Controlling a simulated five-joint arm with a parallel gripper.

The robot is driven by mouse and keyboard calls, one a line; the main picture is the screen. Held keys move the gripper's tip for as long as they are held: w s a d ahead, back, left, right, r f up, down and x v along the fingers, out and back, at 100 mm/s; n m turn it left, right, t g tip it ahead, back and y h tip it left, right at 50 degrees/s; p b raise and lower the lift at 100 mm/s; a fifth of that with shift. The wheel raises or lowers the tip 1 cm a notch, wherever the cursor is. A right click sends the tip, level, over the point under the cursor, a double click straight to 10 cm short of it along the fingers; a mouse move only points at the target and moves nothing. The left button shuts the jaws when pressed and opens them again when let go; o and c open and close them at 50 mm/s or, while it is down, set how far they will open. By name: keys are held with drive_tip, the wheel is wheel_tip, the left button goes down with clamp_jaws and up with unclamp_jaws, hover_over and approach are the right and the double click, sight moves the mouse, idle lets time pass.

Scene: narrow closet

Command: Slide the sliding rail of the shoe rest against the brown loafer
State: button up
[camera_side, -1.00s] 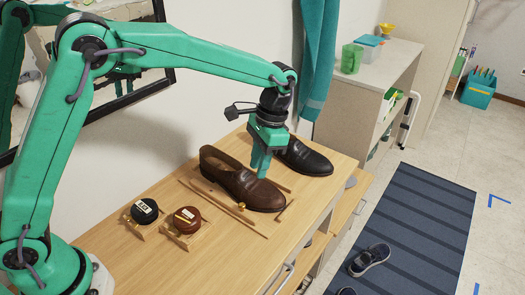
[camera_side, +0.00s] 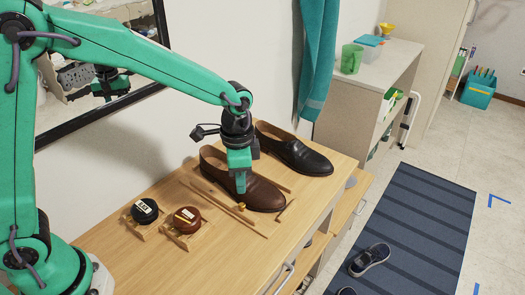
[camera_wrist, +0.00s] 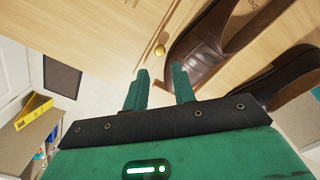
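The brown loafer (camera_side: 258,192) lies on the wooden bench top, and part of it shows in the wrist view (camera_wrist: 200,52). A thin wooden sliding rail (camera_side: 218,203) runs along its near side, with a visible gap between them at the left. A brass knob (camera_side: 242,206) stands on the rail; the wrist view shows it (camera_wrist: 159,51) just beyond and between my fingertips. My gripper (camera_side: 240,190) points down in front of the loafer, close to the knob, and covers part of the shoe. In the wrist view its fingers (camera_wrist: 160,74) are apart with nothing between them.
A black shoe (camera_side: 296,154) lies behind the brown loafer. A black round tin (camera_side: 144,210) and a brown round tin (camera_side: 187,219) sit on wooden stands at the left. The bench's front edge is close to the rail's right end. Bare bench top lies at the front left.

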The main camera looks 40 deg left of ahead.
sight(242, 204)
drive_tip(key=shift+f, duration=3.75)
drive_tip(key=shift+c, duration=0.3)
drive_tip(key=c, duration=0.4)
